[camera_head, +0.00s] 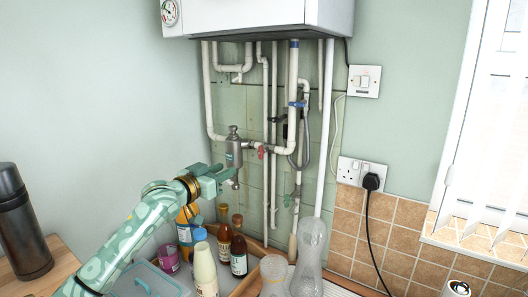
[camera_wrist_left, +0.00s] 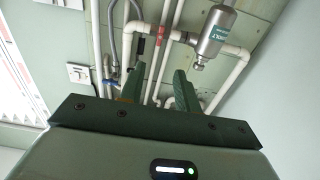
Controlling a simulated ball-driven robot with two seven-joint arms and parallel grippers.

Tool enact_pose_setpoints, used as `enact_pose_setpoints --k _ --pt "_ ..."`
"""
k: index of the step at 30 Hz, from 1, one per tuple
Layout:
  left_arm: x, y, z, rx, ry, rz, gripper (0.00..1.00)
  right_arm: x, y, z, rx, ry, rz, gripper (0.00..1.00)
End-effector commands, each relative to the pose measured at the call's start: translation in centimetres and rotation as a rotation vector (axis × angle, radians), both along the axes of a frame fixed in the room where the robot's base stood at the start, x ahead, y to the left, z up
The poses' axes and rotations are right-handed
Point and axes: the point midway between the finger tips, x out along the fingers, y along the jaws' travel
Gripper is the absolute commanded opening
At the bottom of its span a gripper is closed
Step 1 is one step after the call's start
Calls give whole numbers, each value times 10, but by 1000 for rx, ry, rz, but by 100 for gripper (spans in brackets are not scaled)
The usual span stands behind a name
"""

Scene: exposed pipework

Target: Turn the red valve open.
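The red valve (camera_head: 261,152) is a small red handle on the horizontal pipe under the boiler, just right of a grey metal cylinder (camera_head: 234,150). In the left wrist view the red valve (camera_wrist_left: 161,35) shows beyond my fingers, roughly between their lines. My left gripper (camera_head: 226,173) is below and to the left of the valve in the head view, apart from it. Its two green fingers (camera_wrist_left: 160,82) stand apart with nothing between them. My right gripper is in neither view.
White pipes (camera_head: 292,100) run down the wall from the boiler (camera_head: 260,15). A blue handle (camera_head: 297,104) and a green handle (camera_head: 288,200) sit on other pipes. Bottles (camera_head: 239,250) stand below my gripper, with a clear glass vessel (camera_head: 310,255) to their right.

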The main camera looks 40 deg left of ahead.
Motion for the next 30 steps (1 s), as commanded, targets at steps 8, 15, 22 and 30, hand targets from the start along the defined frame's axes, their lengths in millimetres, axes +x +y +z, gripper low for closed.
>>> enact_pose_setpoints --k 8,15,22,30 --pt "35 4 2 -2 -4 1 33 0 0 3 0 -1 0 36" --pt "91 11 2 -4 -3 1 33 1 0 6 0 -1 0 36" --pt "137 15 1 -2 -1 1 33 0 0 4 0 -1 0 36" --pt "160 18 -1 1 1 0 33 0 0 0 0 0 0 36"
